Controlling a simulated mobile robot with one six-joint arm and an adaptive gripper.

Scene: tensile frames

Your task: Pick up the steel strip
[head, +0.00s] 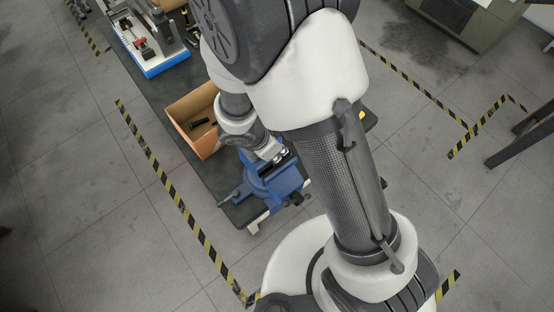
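I cannot make out the steel strip in the head view. My gripper (274,154) is small in the picture, at the end of my arm, just above the jaws of a blue vise (262,187). The frame does not show whether it is open or shut, or whether it touches the vise. My arm covers much of the middle of the picture and hides part of the bench.
The vise stands at the near end of a dark bench (165,92). Beside it is an open brown box (186,137) with dark items inside. A blue and white tray (166,65) with tools stands farther back. Striped tape marks the open floor. A cabinet (462,22) stands top right.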

